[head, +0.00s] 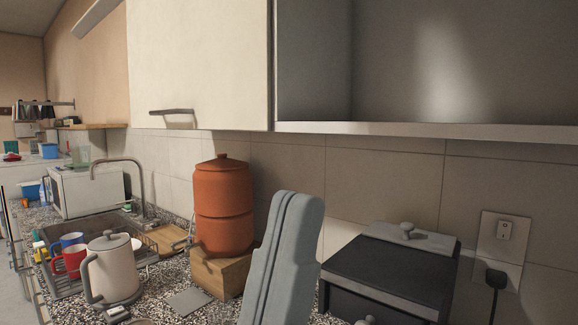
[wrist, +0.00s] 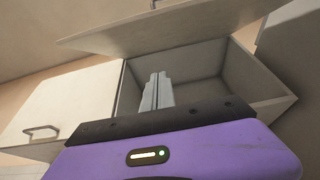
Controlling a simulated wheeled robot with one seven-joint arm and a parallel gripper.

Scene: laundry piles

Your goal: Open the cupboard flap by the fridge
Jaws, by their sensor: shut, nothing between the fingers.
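In the wrist view a pale cupboard flap (wrist: 190,22) stands raised, tilted out above an open cupboard compartment (wrist: 205,78). A small handle (wrist: 153,4) shows at the flap's top edge. My gripper (wrist: 156,78) is shut and empty, its fingers pointing up in front of the compartment, below the flap and apart from it as far as I can tell. The head view shows the open compartment (head: 440,65) at the upper right; its flap is out of frame there. I cannot identify the fridge in either view.
A closed cupboard door (head: 200,60) with a bar handle adjoins the opening on the left. Below, the speckled counter holds an orange water urn (head: 224,205), a kettle (head: 110,270), a sink with mugs, and a dark box-shaped appliance (head: 390,270). A wall socket (head: 505,230) is at right.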

